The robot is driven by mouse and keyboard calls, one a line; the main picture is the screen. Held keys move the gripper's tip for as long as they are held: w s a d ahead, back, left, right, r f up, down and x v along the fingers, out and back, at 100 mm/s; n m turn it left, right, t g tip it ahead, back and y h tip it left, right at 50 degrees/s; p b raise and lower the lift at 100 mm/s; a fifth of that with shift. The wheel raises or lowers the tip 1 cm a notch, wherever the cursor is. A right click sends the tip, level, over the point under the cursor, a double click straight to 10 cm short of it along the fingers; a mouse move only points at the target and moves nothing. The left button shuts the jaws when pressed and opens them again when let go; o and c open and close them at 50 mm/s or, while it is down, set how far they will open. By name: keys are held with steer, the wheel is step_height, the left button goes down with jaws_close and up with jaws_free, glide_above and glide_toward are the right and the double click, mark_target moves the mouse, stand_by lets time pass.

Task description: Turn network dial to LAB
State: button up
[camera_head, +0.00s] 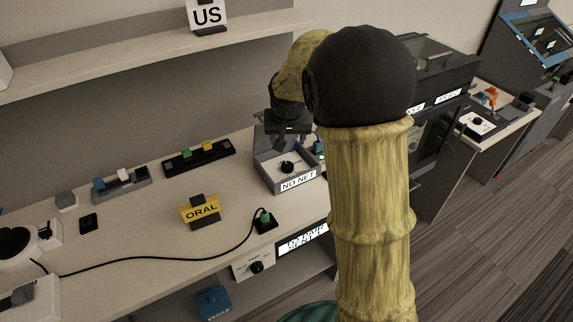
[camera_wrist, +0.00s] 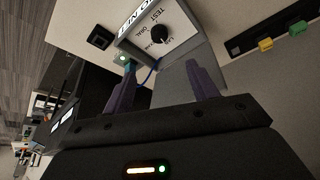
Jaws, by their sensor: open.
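The network dial is a black round knob (camera_head: 287,167) on a grey box (camera_head: 262,176) with a white NO NET label (camera_head: 298,182). In the wrist view the knob (camera_wrist: 159,36) sits on a white plate (camera_wrist: 172,25) marked TEST, ORAL and what looks like LAB; I cannot tell where it points. My gripper (camera_head: 284,146) is above and behind the box in the head view. In the wrist view my gripper (camera_wrist: 161,68) is open and empty, its two purple fingers apart, with the knob beyond the gap and not between them.
A yellow ORAL sign (camera_head: 200,210) stands on the table left of the box. A dark strip with green and yellow blocks (camera_head: 199,157) lies at the back. A dark cabinet (camera_head: 440,75) stands right.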

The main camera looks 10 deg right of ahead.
mark_target(288, 165)
steer(key=x, duration=1.7)
steer(key=shift+f, duration=0.2)
steer(key=c, duration=1)
